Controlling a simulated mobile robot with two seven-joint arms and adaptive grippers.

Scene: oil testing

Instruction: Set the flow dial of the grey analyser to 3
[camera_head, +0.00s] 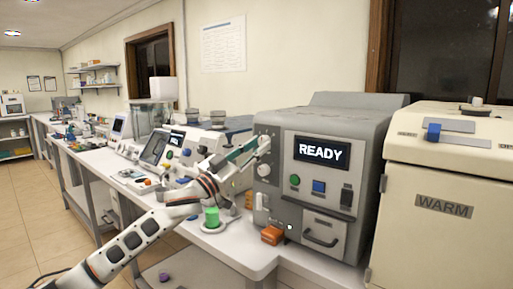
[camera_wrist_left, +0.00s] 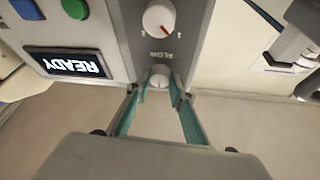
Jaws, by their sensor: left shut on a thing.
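The grey analyser (camera_head: 322,125) stands on the bench, its display showing READY. My left gripper (camera_head: 262,145) reaches its left front panel from the left. In the left wrist view, which is upside down, the teal fingers of the gripper (camera_wrist_left: 160,90) are shut on a round white dial (camera_wrist_left: 160,73), one on each side. A second white dial (camera_wrist_left: 159,17) sits on the same panel, free of the fingers. A small label (camera_wrist_left: 163,54) lies between the two dials, too blurred to read surely. The held dial's setting cannot be read. My right gripper is not in view.
A cream machine marked WARM (camera_head: 444,208) stands close on the right. More instruments line the bench (camera_head: 240,257) to the left. The floor (camera_head: 35,215) at left is clear.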

